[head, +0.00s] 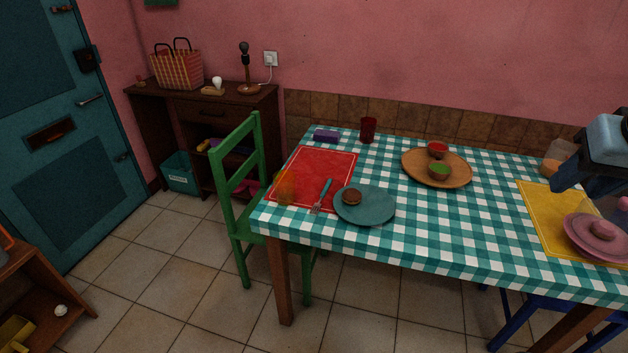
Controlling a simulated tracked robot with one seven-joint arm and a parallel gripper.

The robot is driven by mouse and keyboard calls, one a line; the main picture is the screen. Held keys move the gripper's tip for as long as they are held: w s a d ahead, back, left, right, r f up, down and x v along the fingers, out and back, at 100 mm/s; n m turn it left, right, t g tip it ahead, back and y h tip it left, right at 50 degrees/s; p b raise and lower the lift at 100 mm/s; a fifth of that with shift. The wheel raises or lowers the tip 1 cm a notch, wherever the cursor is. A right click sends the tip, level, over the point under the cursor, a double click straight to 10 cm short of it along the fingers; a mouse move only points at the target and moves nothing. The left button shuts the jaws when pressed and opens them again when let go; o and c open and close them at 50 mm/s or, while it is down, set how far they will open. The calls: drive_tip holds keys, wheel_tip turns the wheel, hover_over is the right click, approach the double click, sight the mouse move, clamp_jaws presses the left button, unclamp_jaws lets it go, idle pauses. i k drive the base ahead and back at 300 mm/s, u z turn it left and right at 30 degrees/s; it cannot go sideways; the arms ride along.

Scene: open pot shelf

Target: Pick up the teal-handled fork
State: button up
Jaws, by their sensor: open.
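The teal-handled fork (323,195) lies on the red placemat (312,168) at the left end of the table. Its teal handle points toward the back and its metal tines toward the table's front edge. It lies just left of a teal plate (377,209) holding a small brown round item (352,197). My gripper (562,186) seems to be the dark end of the blue-grey arm part at the right edge, above the yellow placemat. It is open, far to the right of the fork; its fingers are hard to make out.
An orange translucent cup (285,187) stands left of the fork. A red glass (368,130) and purple block (326,136) are behind. A wooden tray (452,178) holds two bowls. A pink plate (598,238) is at right. A green chair (243,190) stands at the table's left end.

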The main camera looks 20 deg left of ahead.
sight(328, 183)
drive_tip(key=u, duration=0.3)
drive_tip(key=i, duration=0.9)
drive_tip(key=z, duration=0.1)
